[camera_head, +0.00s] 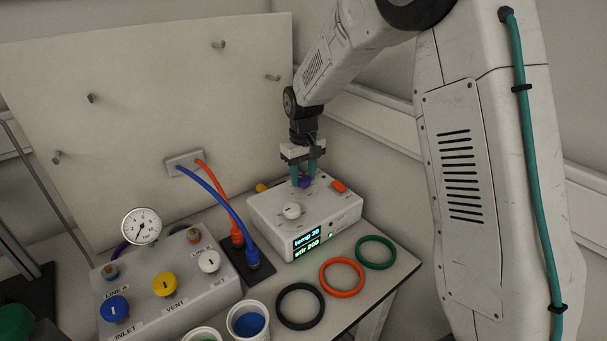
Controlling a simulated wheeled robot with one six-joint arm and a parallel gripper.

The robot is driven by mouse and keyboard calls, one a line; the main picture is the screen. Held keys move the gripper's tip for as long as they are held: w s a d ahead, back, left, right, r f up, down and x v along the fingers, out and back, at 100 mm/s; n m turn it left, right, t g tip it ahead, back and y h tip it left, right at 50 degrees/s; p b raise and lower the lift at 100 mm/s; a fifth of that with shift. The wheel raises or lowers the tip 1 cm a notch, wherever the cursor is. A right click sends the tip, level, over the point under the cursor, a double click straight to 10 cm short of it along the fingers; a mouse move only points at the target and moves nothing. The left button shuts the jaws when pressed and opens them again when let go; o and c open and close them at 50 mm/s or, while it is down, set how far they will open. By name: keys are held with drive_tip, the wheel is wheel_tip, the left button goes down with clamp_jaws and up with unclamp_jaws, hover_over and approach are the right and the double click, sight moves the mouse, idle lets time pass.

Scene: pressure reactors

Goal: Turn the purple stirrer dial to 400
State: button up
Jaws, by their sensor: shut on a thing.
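The purple stirrer dial (305,183) is on top of the white control box (264,228), toward its back right. My gripper (306,174) points down from above with its teal fingers shut on the purple dial, which hides part of it and its markings. The box's display (307,242) reads "temp 20" and "stir 200".
Black (299,325), orange (342,291) and green rings (375,265) lie before the box. A valve panel (200,279) with coloured knobs and a gauge (141,225) stands left. Blue and orange cables (211,181) run beside the box. A wall board (140,110) is behind.

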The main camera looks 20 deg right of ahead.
sight(303, 178)
drive_tip(key=m, duration=0.5)
drive_tip(key=shift+m, duration=0.3)
drive_tip(key=m, duration=0.4)
drive_tip(key=shift+r+m, duration=0.1)
drive_tip(key=shift+m, duration=0.2)
drive_tip(key=o, duration=1)
drive_tip(key=shift+c, duration=0.2)
wheel_tip(303, 178, up, 8)
drive_tip(key=shift+f, duration=0.15)
